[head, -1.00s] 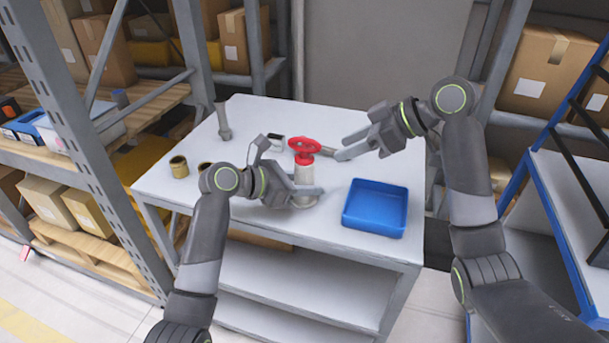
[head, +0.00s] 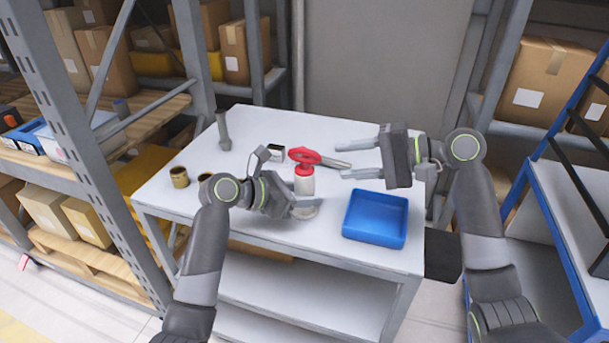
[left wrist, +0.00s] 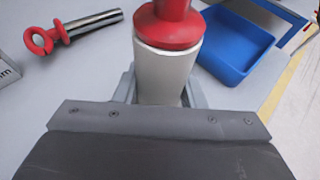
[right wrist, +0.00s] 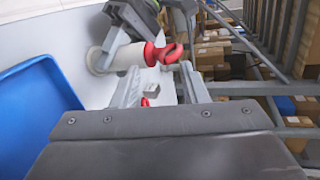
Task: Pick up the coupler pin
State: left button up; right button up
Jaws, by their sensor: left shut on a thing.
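The coupler pin, a steel shaft (head: 336,163) with a red ring, lies on the table behind a white cylinder (head: 304,184) with a red collar and red top. In the left wrist view its shaft (left wrist: 95,22) and ring are clear at upper left. In the head view the red top hides the ring end. My left gripper (head: 293,203) is shut on the white cylinder, which stands upright; the cylinder also fills the middle of the left wrist view (left wrist: 166,75). My right gripper (head: 341,159) is open and empty, its fingers pointing left near the shaft's free end.
A blue tray (head: 347,222) sits at the table's front right. Shelving (head: 75,120) flanks the table on the left.

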aim_at(287, 151)
jog(key=w+a+m+y, duration=0.1)
jog(key=a+m, duration=0.2)
jog(key=m, duration=0.2)
jog(key=w+a+m+t+y, duration=0.1)
jog(key=a+m, duration=0.2)
jog(key=m, duration=0.3)
jog(key=w+a+f+m+t+y, duration=0.1)
jog(key=a+m, duration=0.2)
jog(key=m, duration=0.3)
jog(key=shift+w+a, duration=0.1)
jog(key=shift+w, duration=0.15)
jog(key=shift+f, duration=0.1)
grip_shut()
dwell(1.4)
